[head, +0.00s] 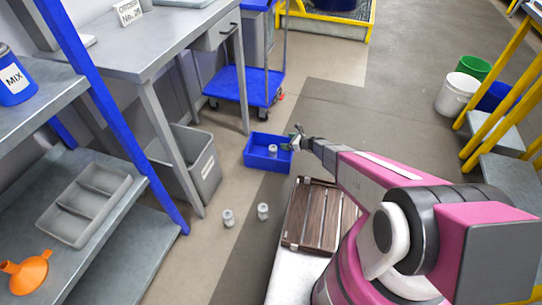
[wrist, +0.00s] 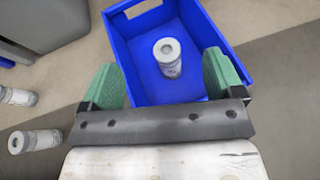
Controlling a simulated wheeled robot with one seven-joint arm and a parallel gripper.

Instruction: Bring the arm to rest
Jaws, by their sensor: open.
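My arm (head: 375,180) is pink and black and reaches forward and left, away from my body. My gripper (head: 291,141) is at its end, over the near right side of a blue bin on the floor. In the wrist view my gripper (wrist: 165,82) has its two green fingers spread apart, with nothing between them. The blue bin (head: 257,157) holds one white-and-grey canister (head: 272,150), standing upright. In the wrist view the bin (wrist: 218,30) lies beyond the fingers, and the canister (wrist: 168,58) stands inside it, apart from both fingers.
Two similar canisters (head: 228,218) (head: 263,211) stand on the floor left of my slatted deck (head: 314,215). A grey bin (head: 205,165) is under the table. A blue cart (head: 247,84) stands behind the blue bin. Shelves (head: 75,240) are at left. Open floor (head: 400,80) lies at the back right.

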